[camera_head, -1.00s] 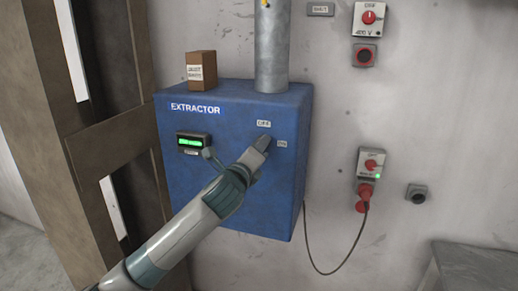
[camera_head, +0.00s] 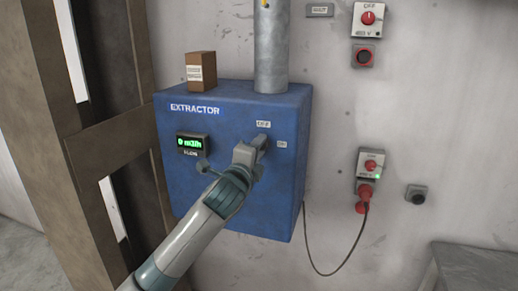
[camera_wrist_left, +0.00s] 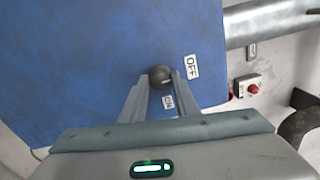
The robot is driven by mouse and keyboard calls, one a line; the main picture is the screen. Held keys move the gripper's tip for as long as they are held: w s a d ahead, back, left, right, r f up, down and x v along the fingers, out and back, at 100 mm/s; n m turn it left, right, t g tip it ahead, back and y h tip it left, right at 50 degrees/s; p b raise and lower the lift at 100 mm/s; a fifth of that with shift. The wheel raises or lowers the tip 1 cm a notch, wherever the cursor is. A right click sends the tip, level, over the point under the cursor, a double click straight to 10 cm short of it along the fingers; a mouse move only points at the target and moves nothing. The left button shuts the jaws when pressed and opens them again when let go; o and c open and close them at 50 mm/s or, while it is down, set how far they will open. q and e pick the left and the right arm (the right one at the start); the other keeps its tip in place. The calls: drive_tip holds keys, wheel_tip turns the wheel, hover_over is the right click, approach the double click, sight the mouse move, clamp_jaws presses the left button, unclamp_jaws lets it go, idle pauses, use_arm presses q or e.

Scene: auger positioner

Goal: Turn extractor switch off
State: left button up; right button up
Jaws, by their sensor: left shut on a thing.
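The blue extractor box (camera_head: 222,122) hangs on the wall, with "OFF" and "ON" labels on its front. My left gripper (camera_head: 256,146) is at the front of the box, just below the "OFF" label (camera_head: 263,124) and beside the "ON" label (camera_head: 282,143). In the left wrist view its two fingers are shut on a round dark switch knob (camera_wrist_left: 160,75). The knob is hidden behind the gripper in the head view, and its pointer direction cannot be made out. The green flow display (camera_head: 190,143) appears to read 0. My right gripper is not in view.
A small brown box (camera_head: 201,71) stands on top of the extractor beside a grey vertical pipe (camera_head: 271,45). Wall switches (camera_head: 368,18) and a red plug with a hanging cable (camera_head: 364,196) are at right. A brown frame (camera_head: 105,145) stands at left.

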use_arm(q)
drive_tip(key=shift+r, duration=0.3)
drive_tip(key=o, duration=0.9)
drive_tip(key=shift+c, duration=0.2)
drive_tip(key=shift+o, duration=0.7)
drive_tip(key=shift+w+f, duration=0.1)
drive_tip(key=shift+f, duration=0.1)
drive_tip(key=b+v, duration=0.6)
drive_tip(key=v, duration=1.1)
drive_tip(key=shift+a+f, duration=0.1)
